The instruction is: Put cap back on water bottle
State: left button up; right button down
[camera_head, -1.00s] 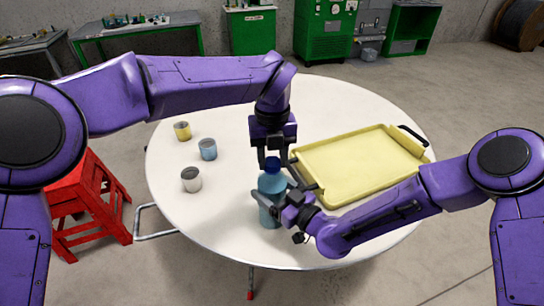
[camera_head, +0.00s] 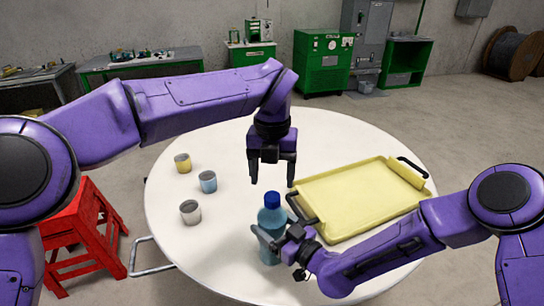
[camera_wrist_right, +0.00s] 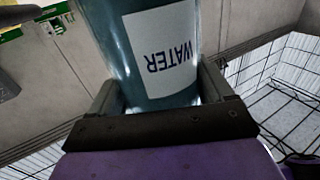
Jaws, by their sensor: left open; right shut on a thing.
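The water bottle (camera_head: 270,222) is teal and stands upright near the front middle of the round table. Its blue cap (camera_head: 272,199) sits on top of the bottle's neck; how tightly it sits cannot be told. My right gripper (camera_head: 268,242) is shut on the bottle's body from the right. The right wrist view shows the bottle (camera_wrist_right: 165,50) between both fingers, with its white "WATER" label upside down. My left gripper (camera_head: 272,178) is open and empty, fingers pointing down, above and behind the cap, apart from it.
A yellow tray (camera_head: 350,205) with dark handles lies right of the bottle. A red stool (camera_head: 85,230) stands left of the table. The table's back is clear.

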pick_arm(q)
notch_tip(320, 180, up, 7)
jog(key=shift+f, duration=0.2)
pick_arm(e)
grip_release()
jog(key=b+v, duration=0.2)
jog(key=v, duration=0.7)
jog(key=shift+s+d, duration=0.1)
jog(key=shift+d, duration=0.05)
pick_arm(q)
notch_tip(320, 180, down, 2)
jog(key=shift+f, duration=0.15)
pick_arm(e)
jog(key=shift+s+d+r, duration=0.1)
jog(key=shift+s+d, duration=0.25)
jog(key=shift+s, duration=0.1)
